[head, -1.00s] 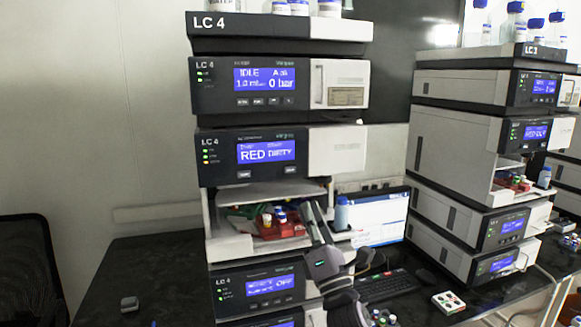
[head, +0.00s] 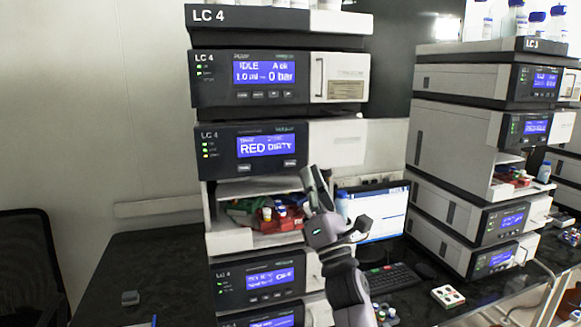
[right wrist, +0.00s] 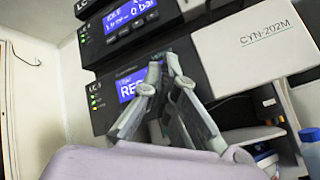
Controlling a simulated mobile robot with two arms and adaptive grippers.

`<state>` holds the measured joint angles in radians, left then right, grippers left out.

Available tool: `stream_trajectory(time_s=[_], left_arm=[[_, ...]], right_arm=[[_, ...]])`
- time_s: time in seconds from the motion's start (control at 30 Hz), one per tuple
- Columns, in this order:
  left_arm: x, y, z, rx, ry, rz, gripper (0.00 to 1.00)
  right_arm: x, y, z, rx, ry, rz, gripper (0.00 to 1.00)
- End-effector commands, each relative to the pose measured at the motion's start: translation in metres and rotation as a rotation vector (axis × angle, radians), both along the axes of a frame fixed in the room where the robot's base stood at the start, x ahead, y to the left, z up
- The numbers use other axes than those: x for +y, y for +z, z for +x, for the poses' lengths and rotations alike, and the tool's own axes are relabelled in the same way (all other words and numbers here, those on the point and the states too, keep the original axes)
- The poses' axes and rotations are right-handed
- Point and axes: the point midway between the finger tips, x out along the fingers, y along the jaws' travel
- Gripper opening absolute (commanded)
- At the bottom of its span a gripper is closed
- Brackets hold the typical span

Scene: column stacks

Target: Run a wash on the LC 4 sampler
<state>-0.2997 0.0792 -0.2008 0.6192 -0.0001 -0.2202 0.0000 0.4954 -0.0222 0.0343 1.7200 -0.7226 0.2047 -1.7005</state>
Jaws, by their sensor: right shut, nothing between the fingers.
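My right gripper (head: 310,170) is shut and empty, pointing up in front of the sampler's lower right part. In the right wrist view its closed fingertips (right wrist: 166,58) overlap the sampler's display (right wrist: 128,86) and hide part of it; contact cannot be told. My left gripper is not in view.
The LC 4 pump module (head: 220,80) above shows IDLE and 0 bar. A blue-capped bottle (head: 342,207), a monitor (head: 385,215) and a keyboard (head: 390,280) are right of my arm. The LC 3 stack (head: 455,150) stands further right.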

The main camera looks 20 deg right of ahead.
Motion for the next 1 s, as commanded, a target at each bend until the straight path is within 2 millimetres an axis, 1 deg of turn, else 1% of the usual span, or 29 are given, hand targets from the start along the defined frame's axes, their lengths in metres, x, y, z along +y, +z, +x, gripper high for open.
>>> stream_trajectory(time_s=[0.03,0.2,0.23,0.3,0.4,0.6,1.0], left_arm=[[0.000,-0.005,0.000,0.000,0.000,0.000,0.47],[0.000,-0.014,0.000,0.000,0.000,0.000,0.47],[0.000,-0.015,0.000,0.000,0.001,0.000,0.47],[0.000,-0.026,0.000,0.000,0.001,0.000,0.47],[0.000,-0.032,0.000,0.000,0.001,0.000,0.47],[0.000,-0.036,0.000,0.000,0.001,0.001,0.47],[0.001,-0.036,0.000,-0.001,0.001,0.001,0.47]], right_arm=[[0.000,-0.001,0.008,-0.001,0.000,0.001,0.00],[0.001,-0.002,0.032,-0.001,0.001,0.002,0.00],[0.001,-0.001,0.036,-0.001,0.001,0.002,0.00],[0.001,-0.004,0.044,-0.001,0.000,0.002,0.00],[0.002,-0.003,0.053,-0.001,0.000,0.001,0.00],[0.002,-0.001,0.062,0.001,0.000,0.001,0.00],[0.002,0.000,0.062,0.001,0.000,0.001,0.00]])
